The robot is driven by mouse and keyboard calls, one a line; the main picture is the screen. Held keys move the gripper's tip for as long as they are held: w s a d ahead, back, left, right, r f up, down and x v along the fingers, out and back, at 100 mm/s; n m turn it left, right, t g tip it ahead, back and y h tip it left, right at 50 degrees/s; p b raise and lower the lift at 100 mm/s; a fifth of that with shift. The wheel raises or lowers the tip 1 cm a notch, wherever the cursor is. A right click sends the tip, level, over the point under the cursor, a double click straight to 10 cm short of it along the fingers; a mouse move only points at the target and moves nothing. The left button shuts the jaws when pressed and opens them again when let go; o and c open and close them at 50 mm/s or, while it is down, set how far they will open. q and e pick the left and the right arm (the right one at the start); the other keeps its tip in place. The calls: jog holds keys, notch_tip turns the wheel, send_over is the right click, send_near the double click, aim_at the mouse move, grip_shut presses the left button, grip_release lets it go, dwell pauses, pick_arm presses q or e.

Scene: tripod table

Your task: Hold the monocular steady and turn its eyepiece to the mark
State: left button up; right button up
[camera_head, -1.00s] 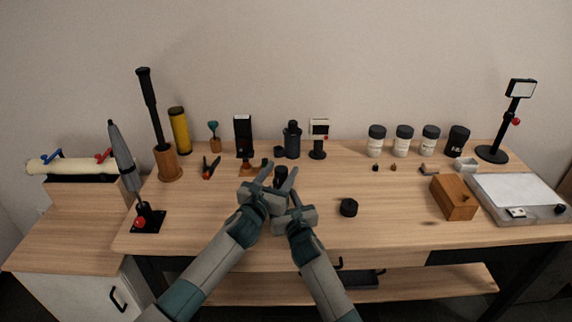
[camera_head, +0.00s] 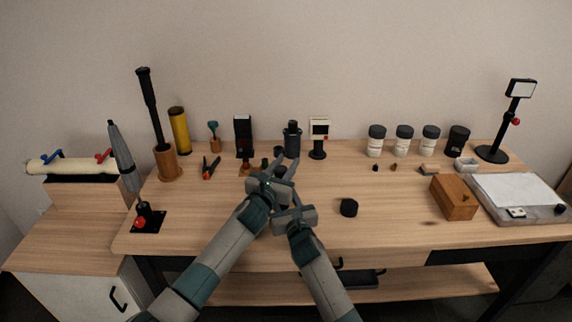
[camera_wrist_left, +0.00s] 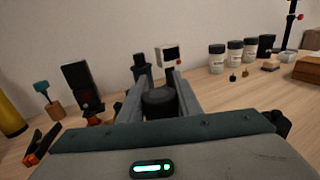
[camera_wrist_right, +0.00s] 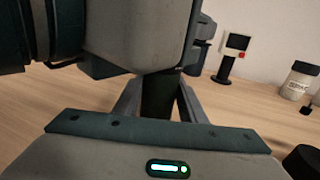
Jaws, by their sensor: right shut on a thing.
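The monocular shows as a dark green body (camera_wrist_right: 158,97) between the fingers of my right gripper (camera_wrist_right: 157,92) in the right wrist view. The right gripper is shut on this body, over the table. In the left wrist view a round black eyepiece (camera_wrist_left: 159,101) stands between the two fingers of my left gripper (camera_wrist_left: 157,88). These fingers are apart, one on each side of it; I cannot tell whether they touch it. In the head view my left gripper (camera_head: 283,169) and right gripper (camera_head: 287,192) are close together and hide most of the monocular. I cannot make out a mark.
A black round cap (camera_head: 348,207) lies right of my grippers. Behind them stand a black upright device (camera_head: 243,136), a dark canister (camera_head: 292,140) and a small white-faced display (camera_head: 319,130). A wooden box (camera_head: 453,197) is at the right. The front middle table is clear.

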pick_arm(q)
jog(key=shift+n+y, duration=0.4)
jog(key=shift+y, duration=0.2)
jog(key=shift+w+a+n+t+y, duration=0.1)
jog(key=shift+a+n+t+y, duration=0.2)
jog(key=shift+n+y, duration=0.45)
jog(key=shift+a+n+t+y, duration=0.15)
jog(key=shift+n+t+y, duration=0.25)
jog(key=shift+y, duration=0.65)
jog(key=o, duration=1)
jog(key=shift+o, duration=0.2)
jog(key=shift+r, duration=0.1)
notch_tip(320, 180, up, 10)
